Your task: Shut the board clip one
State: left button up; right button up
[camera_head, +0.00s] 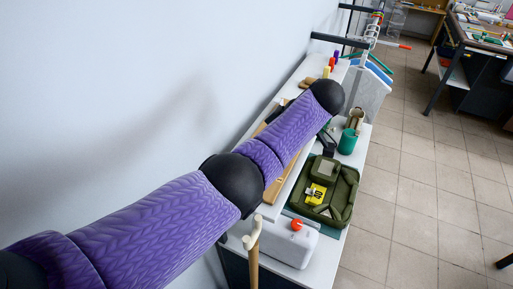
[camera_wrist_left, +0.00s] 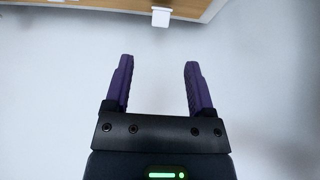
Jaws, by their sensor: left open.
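My left gripper (camera_wrist_left: 159,65) is open and empty in the left wrist view, its two purple fingers spread over a plain pale surface. A small white block-like piece (camera_wrist_left: 161,17), possibly the board clip, sits at the edge of a wooden board (camera_wrist_left: 110,5) at the top of that view, beyond the fingertips and apart from them. I cannot tell whether it is open or shut. In the head view my purple left arm crosses from the lower left and hides part of a long wooden board (camera_head: 288,184) on the white table. My right gripper is not in view.
A wall (camera_head: 120,90) stands close at left. Tiled floor (camera_head: 410,190) at right is clear.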

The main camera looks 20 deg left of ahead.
pick_arm(q)
jog(key=shift+d+r, duration=0.25)
jog(key=shift+r, duration=0.1)
